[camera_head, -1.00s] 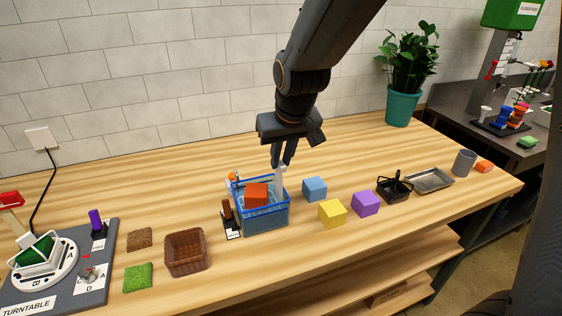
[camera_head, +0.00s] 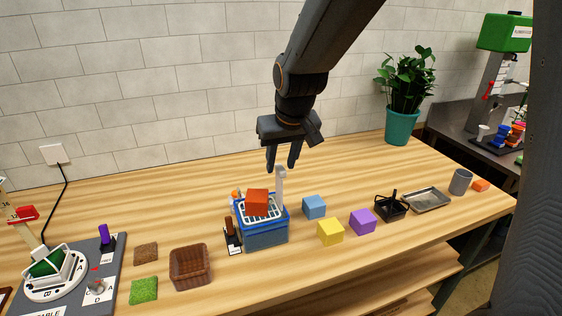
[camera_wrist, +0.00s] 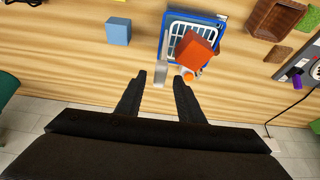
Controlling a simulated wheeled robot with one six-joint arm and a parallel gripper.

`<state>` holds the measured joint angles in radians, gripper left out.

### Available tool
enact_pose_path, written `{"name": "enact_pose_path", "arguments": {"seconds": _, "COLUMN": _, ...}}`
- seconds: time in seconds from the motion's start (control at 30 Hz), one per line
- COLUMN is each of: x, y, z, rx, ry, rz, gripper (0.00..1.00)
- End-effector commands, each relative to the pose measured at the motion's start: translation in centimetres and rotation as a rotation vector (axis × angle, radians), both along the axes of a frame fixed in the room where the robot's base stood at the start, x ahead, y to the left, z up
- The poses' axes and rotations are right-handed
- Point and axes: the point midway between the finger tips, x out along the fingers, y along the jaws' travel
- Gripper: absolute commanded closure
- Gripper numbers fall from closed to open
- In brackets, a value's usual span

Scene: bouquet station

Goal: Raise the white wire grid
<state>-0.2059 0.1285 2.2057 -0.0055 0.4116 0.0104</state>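The white wire grid (camera_head: 272,211) sits at about rim height in the blue bin (camera_head: 265,236), with a red block (camera_head: 257,202) on it. The grid also shows in the wrist view (camera_wrist: 181,42), where the red block (camera_wrist: 197,52) hides part of it. A pale upright post (camera_head: 280,187) stands at the bin's back right side. My gripper (camera_head: 282,169) is open above the post. In the wrist view, the post (camera_wrist: 161,70) lies between my spread fingertips (camera_wrist: 164,77); I see no finger touching it.
An orange-topped item (camera_head: 236,195) and a dark stand with a brown handle (camera_head: 230,232) are close left of the bin. Blue (camera_head: 314,207), yellow (camera_head: 330,232) and purple (camera_head: 362,221) cubes lie to its right. Free tabletop lies behind.

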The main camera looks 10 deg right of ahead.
Motion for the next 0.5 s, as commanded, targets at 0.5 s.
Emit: {"name": "enact_pose_path", "arguments": {"seconds": 0.5, "x": -1.8, "y": -0.4, "z": 4.5, "rx": 0.001, "ry": -0.003, "rz": 0.000, "gripper": 0.66}}
